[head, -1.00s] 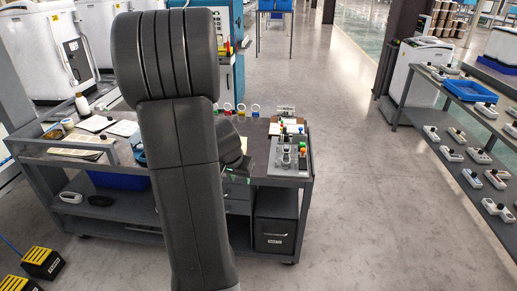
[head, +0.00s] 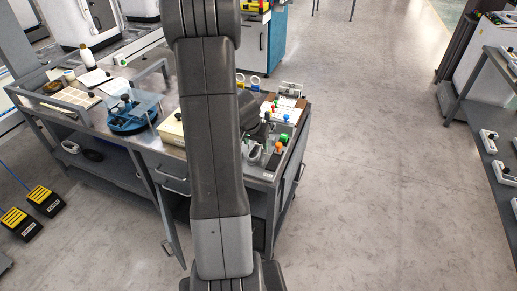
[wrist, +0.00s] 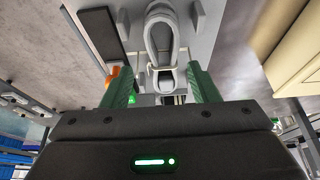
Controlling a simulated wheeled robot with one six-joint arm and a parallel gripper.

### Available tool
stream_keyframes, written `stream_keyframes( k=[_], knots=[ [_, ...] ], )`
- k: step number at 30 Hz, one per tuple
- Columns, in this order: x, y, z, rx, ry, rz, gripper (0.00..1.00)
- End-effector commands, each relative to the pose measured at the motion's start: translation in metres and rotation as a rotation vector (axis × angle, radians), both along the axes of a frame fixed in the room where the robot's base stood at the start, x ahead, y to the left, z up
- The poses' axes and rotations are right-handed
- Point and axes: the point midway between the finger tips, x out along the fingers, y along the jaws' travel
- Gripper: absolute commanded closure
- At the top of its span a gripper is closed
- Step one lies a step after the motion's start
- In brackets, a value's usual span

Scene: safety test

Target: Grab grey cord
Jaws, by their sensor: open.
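The grey cord (wrist: 149,42) is a coiled loop in the wrist view, at the top centre on a grey panel. In the head view a small grey coil (head: 254,152), apparently the same cord, sits on the right end of the workbench, just right of my arm. My gripper (wrist: 156,72) shows two green fingers, spread apart with nothing clamped between them. The cord's loop lies ahead of the fingertips, and its near end shows in the gap between them. I cannot tell the exact distance.
The workbench (head: 150,88) also holds a blue round fixture (head: 131,115), a cream box (head: 172,128), and green and orange knobs (head: 283,138) close to the cord. A shelf rack (head: 480,100) stands at right. Open floor (head: 370,180) lies between. Yellow-black pedals (head: 44,200) are at left.

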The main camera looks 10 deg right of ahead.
Motion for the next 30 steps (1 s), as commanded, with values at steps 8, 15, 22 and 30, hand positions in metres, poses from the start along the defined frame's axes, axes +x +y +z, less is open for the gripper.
stream_keyframes(
  k=[8, 15, 22, 30],
  knots=[
    [0.013, -0.005, -0.034, 0.001, 0.004, -0.002, 0.45],
    [0.018, -0.007, -0.045, 0.001, 0.001, -0.001, 0.45],
    [0.018, -0.007, -0.044, 0.001, 0.001, -0.001, 0.59],
    [0.018, -0.007, -0.044, 0.001, 0.001, -0.001, 1.0]
  ],
)
